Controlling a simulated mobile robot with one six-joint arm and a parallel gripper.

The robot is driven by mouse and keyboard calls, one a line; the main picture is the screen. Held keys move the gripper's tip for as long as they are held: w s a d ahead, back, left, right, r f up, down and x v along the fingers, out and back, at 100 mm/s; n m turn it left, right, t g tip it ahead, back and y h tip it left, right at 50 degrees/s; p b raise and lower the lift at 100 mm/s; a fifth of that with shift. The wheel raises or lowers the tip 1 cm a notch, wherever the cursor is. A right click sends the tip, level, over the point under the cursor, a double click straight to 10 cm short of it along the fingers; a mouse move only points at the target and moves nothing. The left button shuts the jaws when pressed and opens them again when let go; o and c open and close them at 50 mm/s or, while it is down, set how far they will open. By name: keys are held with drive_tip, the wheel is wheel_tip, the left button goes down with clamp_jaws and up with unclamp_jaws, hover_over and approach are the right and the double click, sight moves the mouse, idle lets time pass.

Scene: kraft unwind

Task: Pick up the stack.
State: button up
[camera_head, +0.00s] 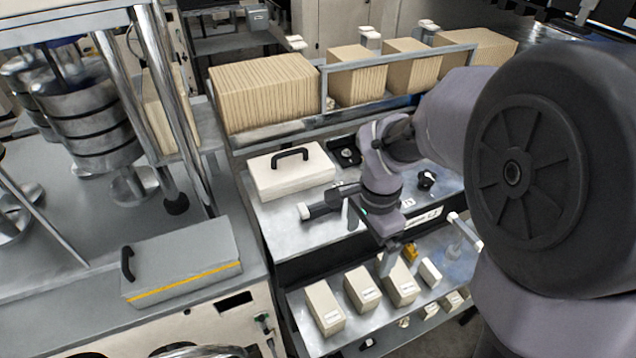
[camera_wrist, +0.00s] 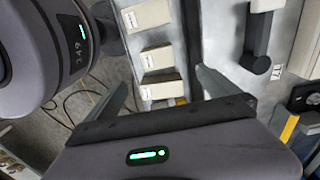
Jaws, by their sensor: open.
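Several kraft-coloured stacks stand in a row on the rear rack: a long one (camera_head: 265,95) at left, then smaller ones (camera_head: 356,80), (camera_head: 412,66) and another (camera_head: 478,52) at right. I cannot tell which is the task's stack. Cream labelled blocks (camera_head: 398,282) stand on the low shelf; three show in the wrist view (camera_wrist: 160,88). My gripper (camera_head: 396,256) is over that shelf, in front of the rack. In the wrist view its fingers (camera_wrist: 164,86) are spread apart, with nothing held. The nearest block shows between them, but the gap in height is unclear.
A cream case with a black handle (camera_head: 292,172) lies on the middle bench. A grey case with a yellow stripe (camera_head: 182,262) lies on the left bench. Metal posts and rollers (camera_head: 90,115) stand at left. A rail (camera_head: 400,58) runs before the smaller rear stacks.

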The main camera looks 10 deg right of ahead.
drive_tip(key=b, duration=0.4)
approach(363, 284)
drive_tip(key=f, duration=0.5)
drive_tip(key=shift+w+d+f, duration=0.15)
drive_tip(key=shift+w+d, duration=0.2)
drive_tip(key=f, duration=0.1)
drive_tip(key=f+b, duration=0.1)
drive_tip(key=f, duration=0.1)
drive_tip(key=f+b, duration=0.1)
drive_tip(key=f, duration=0.1)
drive_tip(key=shift+s+a, duration=0.2)
drive_tip(key=shift+s, duration=0.1)
drive_tip(key=c, duration=1.4)
